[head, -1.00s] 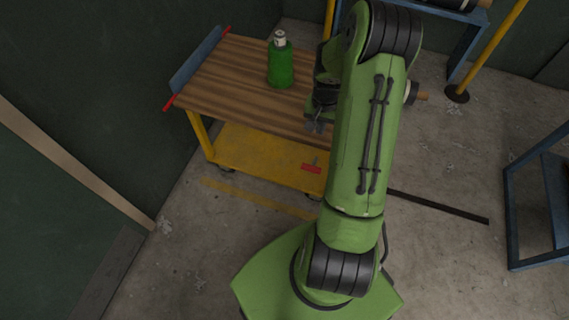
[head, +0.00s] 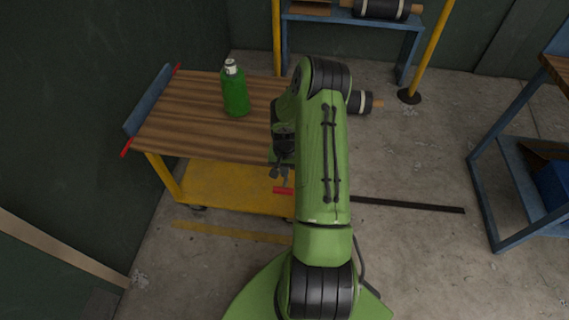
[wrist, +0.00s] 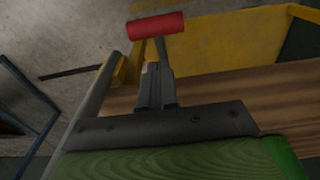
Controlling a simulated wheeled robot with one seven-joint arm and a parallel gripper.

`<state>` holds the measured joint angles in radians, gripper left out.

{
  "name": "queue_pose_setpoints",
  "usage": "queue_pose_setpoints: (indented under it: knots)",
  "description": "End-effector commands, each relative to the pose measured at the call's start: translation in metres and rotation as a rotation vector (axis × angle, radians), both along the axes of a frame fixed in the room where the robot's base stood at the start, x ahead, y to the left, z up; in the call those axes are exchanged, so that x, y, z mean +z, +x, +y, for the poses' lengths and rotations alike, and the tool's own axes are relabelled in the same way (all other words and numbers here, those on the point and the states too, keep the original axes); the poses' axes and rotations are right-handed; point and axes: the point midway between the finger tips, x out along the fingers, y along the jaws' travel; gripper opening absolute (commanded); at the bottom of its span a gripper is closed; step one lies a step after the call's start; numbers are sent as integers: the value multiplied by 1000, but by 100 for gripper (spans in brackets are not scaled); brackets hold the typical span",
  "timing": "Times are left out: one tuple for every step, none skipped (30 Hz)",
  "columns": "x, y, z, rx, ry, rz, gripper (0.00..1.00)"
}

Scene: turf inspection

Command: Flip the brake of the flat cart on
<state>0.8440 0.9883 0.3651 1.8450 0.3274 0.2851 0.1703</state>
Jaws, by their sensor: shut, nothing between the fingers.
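The flat cart has a wooden top (head: 185,110) and a yellow lower deck (head: 225,190). Its brake is a lever with a red grip (head: 283,190) on a thin grey stem, at the deck's near edge. In the wrist view the red grip (wrist: 156,26) lies just beyond my fingertips. My gripper (head: 280,173) is shut and empty, pointing down just above the red grip. It also shows in the wrist view (wrist: 155,88), with the stem close to the tips. I cannot tell whether they touch. My arm hides the cart's right end.
A green bottle (head: 235,92) stands on the wooden top. A blue bench (head: 350,24) with rolls stands at the back, near yellow posts (head: 430,45). A blue rack (head: 488,190) stands at the right. The concrete floor between the cart and that rack is mostly open.

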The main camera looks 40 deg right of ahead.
Motion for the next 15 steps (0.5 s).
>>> queue_pose_setpoints:
  knots:
    - [-11,-4,5,1,3,2,0]
    - [-16,-6,8,1,3,1,0]
    - [-20,-8,10,1,3,1,0]
    - [-23,-9,12,0,2,0,0]
    - [-26,-10,14,0,2,0,0]
    - [-28,-12,15,0,1,1,0]
    - [-30,-12,16,0,0,0,0]
    - [-31,-13,16,0,-1,-1,0]
    - [-32,-13,17,0,-1,-1,0]
    - [-32,-13,17,0,-1,-1,0]
    - [-32,-13,17,0,-1,-1,0]
    - [-32,-13,17,0,-1,-1,0]
    - [-31,-13,17,0,-1,-1,0]
    - [-31,-13,17,0,-1,-1,0]
    - [-31,-13,17,0,-1,-1,0]
